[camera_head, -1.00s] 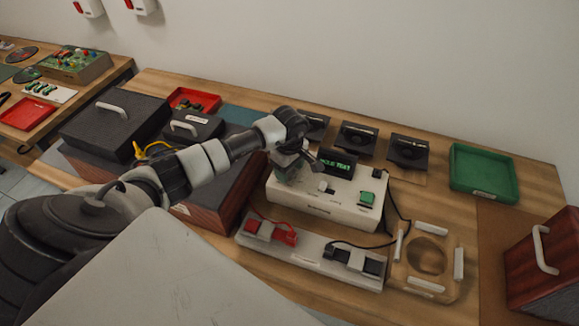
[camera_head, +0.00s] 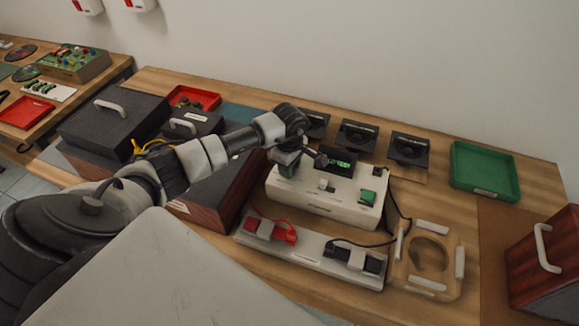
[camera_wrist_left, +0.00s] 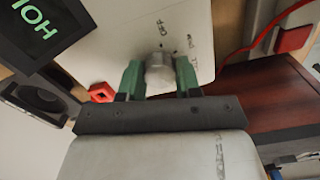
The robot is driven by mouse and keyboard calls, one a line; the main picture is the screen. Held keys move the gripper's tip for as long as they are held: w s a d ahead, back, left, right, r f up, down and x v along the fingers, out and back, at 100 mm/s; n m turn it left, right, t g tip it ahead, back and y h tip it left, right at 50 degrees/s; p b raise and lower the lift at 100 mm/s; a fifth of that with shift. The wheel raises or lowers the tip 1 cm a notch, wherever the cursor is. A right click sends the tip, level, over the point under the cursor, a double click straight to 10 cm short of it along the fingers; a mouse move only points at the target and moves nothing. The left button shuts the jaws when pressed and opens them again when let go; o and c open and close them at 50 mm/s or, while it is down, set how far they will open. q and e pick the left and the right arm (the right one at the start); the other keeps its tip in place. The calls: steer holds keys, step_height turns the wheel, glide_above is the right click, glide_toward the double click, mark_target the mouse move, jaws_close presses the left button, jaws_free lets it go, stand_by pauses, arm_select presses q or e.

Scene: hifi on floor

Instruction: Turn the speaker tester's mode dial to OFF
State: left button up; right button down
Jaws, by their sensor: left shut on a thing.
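The speaker tester (camera_head: 318,211) is a white box on the bench, with a dark screen (camera_head: 338,162) showing green text at its back. A large part of that screen also shows in the left wrist view (camera_wrist_left: 40,37), where the visible letters look like "HOL". My left gripper (camera_head: 288,172) is over the tester's left end. In the left wrist view its green fingers are shut on a round grey dial (camera_wrist_left: 159,72), one finger on each side. My right gripper is not in view.
A green button (camera_head: 367,197) and a small pale switch (camera_head: 328,187) are on the tester. A panel with red and black terminals (camera_head: 310,250) lies in front. Several black speakers (camera_head: 357,137) stand behind. A green tray (camera_head: 484,171) is at right.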

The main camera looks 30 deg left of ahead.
arm_select(q)
steer(key=n+b, duration=0.1)
steer(key=n, duration=0.1)
steer(key=shift+n, duration=0.3)
steer(key=n+b, duration=0.1)
steer(key=n, duration=0.2)
steer(key=shift+n, duration=0.4)
steer(key=n+b, duration=0.1)
steer(key=n, duration=1.1)
steer(key=shift+n, duration=0.3)
steer(key=n, duration=0.6)
steer(key=shift+r+p, duration=0.1)
steer(key=shift+p, duration=0.25)
steer(key=shift+n, duration=0.3)
steer(key=o, duration=0.9)
